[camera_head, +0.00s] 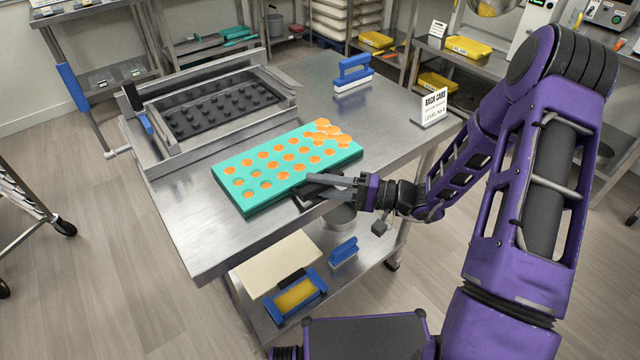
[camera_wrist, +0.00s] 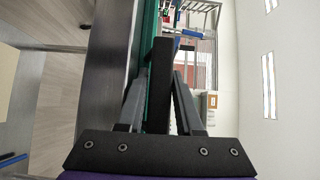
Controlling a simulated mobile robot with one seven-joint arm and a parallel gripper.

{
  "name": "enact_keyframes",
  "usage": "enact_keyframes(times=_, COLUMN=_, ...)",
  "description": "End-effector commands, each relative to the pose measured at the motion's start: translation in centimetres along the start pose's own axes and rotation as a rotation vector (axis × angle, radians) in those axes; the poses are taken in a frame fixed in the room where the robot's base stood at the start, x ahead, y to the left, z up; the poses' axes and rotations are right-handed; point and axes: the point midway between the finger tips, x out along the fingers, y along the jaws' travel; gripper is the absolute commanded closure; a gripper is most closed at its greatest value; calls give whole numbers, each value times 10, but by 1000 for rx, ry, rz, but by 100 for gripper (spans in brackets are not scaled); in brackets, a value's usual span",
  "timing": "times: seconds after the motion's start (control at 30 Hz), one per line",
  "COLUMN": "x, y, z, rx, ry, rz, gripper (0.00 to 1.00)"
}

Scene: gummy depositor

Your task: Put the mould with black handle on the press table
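A green mould (camera_head: 256,199) with rows of orange rounds lies flat at the front edge of a steel table (camera_head: 190,233). The orange is heaped at its far right corner. My gripper (camera_head: 308,188) is at the mould's front side. In the wrist view, a black bar (camera_wrist: 161,70), seemingly the mould's handle, stands between my gripper's fingers (camera_wrist: 160,84), with the mould's green edge (camera_wrist: 137,62) beside it. The frames do not show clearly whether the fingers touch the bar. In the head view, my gripper partly covers the handle area.
A steel frame with a black studded plate (camera_head: 217,107) stands behind the mould. A blue-handled tool (camera_head: 352,74) and a sign card (camera_head: 434,106) are on the right. The lower shelf holds a cream board (camera_head: 277,263) and blue-handled items (camera_head: 296,295). The tabletop's left front is bare.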

Motion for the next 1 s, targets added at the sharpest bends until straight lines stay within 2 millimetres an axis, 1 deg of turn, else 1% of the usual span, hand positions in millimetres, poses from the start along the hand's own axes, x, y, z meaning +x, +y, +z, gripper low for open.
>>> enact_keyframes(times=0.27, x=0, y=-1, z=0, rx=0, ry=0, rz=0, gripper=58)
enact_keyframes(times=0.37, x=0, y=-6, z=0, rx=0, ry=0, rz=0, gripper=58)
enact_keyframes(times=0.47, x=-15, y=-3, z=-1, rx=0, ry=4, rz=1, gripper=58)
enact_keyframes(times=0.8, x=-87, y=-3, z=-1, rx=-1, ry=5, rz=0, gripper=58)
enact_keyframes(times=0.9, x=-103, y=-3, z=-1, rx=-1, ry=4, rz=1, gripper=58)
enact_keyframes(times=1.0, x=-114, y=-3, z=-1, rx=0, ry=2, rz=0, gripper=58)
